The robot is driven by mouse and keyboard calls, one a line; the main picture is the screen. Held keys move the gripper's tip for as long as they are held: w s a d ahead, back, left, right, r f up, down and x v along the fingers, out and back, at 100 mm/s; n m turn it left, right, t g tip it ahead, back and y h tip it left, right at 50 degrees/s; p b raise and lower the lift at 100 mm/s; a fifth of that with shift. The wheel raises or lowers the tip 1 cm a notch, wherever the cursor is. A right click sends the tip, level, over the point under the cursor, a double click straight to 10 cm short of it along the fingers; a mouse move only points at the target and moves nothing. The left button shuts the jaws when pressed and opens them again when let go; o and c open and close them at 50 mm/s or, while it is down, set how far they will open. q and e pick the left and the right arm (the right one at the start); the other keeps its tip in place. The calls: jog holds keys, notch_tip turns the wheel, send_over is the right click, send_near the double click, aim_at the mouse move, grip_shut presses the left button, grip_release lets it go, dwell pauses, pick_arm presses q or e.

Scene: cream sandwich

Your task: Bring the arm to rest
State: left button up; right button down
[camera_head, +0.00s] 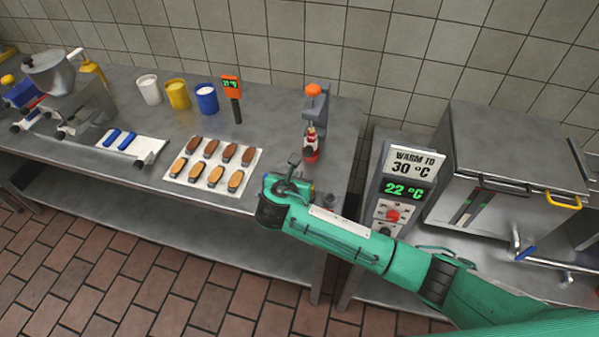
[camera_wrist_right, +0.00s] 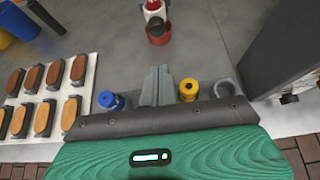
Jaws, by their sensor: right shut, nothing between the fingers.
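My right arm (camera_head: 345,243) is green and reaches in from the lower right in the head view. My right gripper (camera_head: 293,163) is over the front edge of the steel table, right of the biscuit tray. In the right wrist view the gripper's fingers (camera_wrist_right: 156,84) are together with nothing between them. They point toward a red-based device (camera_wrist_right: 157,27) and are apart from it. My left gripper is not in view.
A white tray (camera_head: 213,149) holds several brown and tan biscuits. Cups (camera_head: 178,93) stand behind it, with an orange thermometer (camera_head: 231,86) beside them. A control panel (camera_head: 405,190) reading 22 °C and a steel machine (camera_head: 510,150) stand right of the table.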

jog(key=s+f+m+g+y, duration=0.25)
jog(key=s+m, duration=0.35)
jog(key=s, duration=0.4)
jog(key=s+d+f+m+g+y, duration=0.2)
jog(key=s+d+m+g, duration=0.3)
jog(key=s+d+m, duration=1.75)
notch_tip(320, 180, down, 31)
jog(key=s+a+m+g, duration=0.2)
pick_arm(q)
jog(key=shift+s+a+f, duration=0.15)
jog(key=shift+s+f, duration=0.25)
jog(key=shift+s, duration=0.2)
pick_arm(e)
jog(key=s+d+f, duration=0.2)
jog(key=s+f, duration=0.7)
jog(key=s+d+f, duration=0.1)
jog(key=s+f, duration=0.9)
jog(key=shift+d+g+h, duration=0.35)
jog(key=shift+d+g, duration=0.05)
jog(key=shift+g, duration=0.05)
